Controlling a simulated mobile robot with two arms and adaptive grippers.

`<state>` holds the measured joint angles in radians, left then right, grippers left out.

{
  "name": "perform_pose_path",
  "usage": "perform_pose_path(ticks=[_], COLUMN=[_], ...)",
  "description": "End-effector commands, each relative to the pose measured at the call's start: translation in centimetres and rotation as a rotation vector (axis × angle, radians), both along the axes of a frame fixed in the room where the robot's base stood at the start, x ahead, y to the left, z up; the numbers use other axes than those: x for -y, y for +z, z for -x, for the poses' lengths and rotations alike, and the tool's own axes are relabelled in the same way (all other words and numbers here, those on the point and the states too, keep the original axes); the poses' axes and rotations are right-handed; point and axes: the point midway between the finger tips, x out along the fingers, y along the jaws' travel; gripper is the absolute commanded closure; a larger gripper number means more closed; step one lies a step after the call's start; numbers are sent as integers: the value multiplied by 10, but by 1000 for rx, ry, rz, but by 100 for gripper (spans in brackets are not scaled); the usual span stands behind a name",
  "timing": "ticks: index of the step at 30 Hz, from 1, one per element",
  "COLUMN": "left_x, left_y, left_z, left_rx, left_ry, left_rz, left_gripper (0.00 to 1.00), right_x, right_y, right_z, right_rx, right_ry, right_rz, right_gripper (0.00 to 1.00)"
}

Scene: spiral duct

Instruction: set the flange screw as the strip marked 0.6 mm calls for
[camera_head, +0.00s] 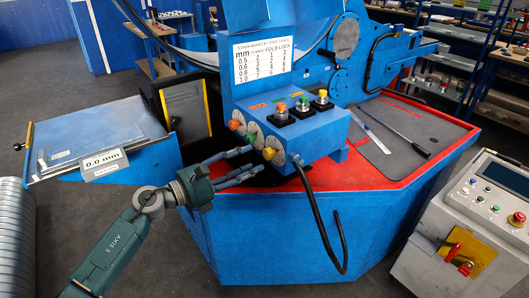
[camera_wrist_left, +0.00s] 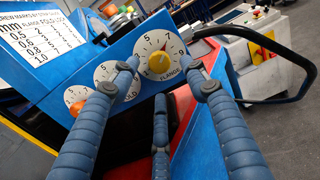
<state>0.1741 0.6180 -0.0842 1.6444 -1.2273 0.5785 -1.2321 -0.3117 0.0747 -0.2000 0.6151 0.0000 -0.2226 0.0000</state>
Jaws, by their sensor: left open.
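The flange screw is a round yellow knob (camera_wrist_left: 159,62) on a white numbered dial marked FLANGE; its red pointer tilts up toward the 7. In the head view it is the lowest, yellow-orange knob (camera_head: 268,153) on the blue box's face. My left gripper (camera_head: 256,160) is open in front of it; in the left wrist view its fingers (camera_wrist_left: 160,78) are spread either side of and below the knob, with no clear contact. The white setting chart (camera_head: 263,61) has mm, FLANGE, FOLD and LOCK columns; its small digits are hard to read. My right gripper is not in view.
Two more dials sit beside the flange dial. A black cable (camera_head: 318,215) hangs below the box. A control console (camera_head: 470,235) stands at right.

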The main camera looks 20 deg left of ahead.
Motion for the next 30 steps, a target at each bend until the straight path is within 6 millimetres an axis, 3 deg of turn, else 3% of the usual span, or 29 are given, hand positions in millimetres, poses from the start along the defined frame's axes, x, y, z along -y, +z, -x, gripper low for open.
perform_pose_path(ticks=[4,9,14,20,23,27,30], left_x=[17,29,33,33,33,33,33], left_y=[4,2,0,-1,-1,-1,-1], left_z=[-23,-38,-43,-43,-43,-43,-43], left_rx=[-1,-2,-3,-2,-2,-3,-3], left_ry=[1,2,2,2,2,2,1], left_rz=[6,5,4,4,5,4,4], left_gripper=[54,54,54,54,68,96,99], right_x=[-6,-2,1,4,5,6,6], right_y=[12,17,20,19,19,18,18], right_z=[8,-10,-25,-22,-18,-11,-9], right_rx=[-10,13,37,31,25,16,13], right_ry=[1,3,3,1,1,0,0], right_rz=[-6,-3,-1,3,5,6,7], right_gripper=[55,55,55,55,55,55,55])
